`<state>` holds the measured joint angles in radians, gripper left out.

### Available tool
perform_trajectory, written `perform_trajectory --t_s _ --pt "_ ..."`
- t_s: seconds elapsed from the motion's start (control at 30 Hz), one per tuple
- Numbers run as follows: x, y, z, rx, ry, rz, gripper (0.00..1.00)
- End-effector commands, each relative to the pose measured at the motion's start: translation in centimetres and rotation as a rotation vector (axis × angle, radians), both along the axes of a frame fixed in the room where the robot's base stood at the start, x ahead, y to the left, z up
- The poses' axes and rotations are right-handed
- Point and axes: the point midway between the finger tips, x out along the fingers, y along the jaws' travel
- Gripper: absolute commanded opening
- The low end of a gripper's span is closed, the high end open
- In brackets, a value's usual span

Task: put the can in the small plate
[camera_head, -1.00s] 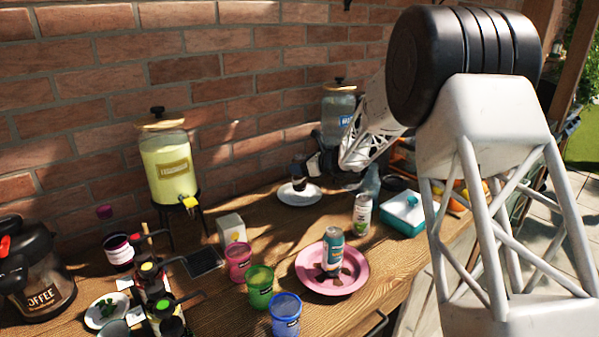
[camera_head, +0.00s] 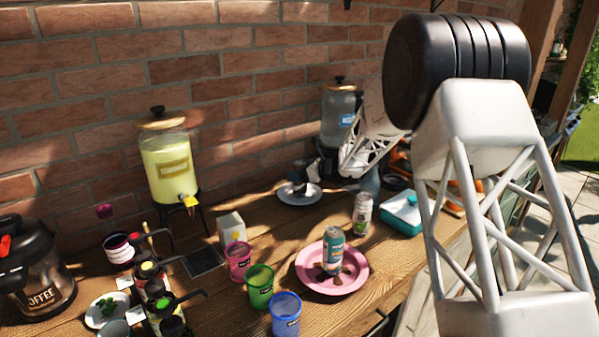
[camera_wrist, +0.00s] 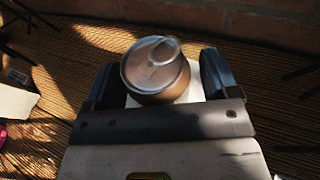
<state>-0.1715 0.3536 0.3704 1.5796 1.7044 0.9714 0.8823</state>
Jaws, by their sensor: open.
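A dark brown can (camera_wrist: 157,70) with a silver lid stands between the two dark fingers of my gripper (camera_wrist: 157,84) in the wrist view. The fingers are apart, with a gap on each side of the can. The white small plate (camera_wrist: 196,92) shows beneath and behind the can. In the head view, the small plate (camera_head: 311,196) lies on the table near the wall, with the dark can (camera_head: 299,188) on it. My gripper's fingertips are hard to make out there against the dark shapes.
A pink plate (camera_head: 355,282) holds a teal and orange can (camera_head: 333,247). A white-green can (camera_head: 362,212) and a teal box (camera_head: 403,213) stand to the right. Several coloured cups (camera_head: 261,287) stand in front. A water dispenser (camera_head: 337,125) stands close behind.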

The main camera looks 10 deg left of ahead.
Motion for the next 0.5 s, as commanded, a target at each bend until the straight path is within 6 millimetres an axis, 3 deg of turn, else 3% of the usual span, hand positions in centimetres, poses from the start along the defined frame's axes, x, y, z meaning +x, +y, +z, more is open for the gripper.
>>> perform_trajectory --t_s 0.27,0.5 --pt "0.0 0.0 0.3 0.000 -0.001 0.000 0.81" --pt "-0.6 -1.8 0.9 0.000 0.000 -0.001 0.81"
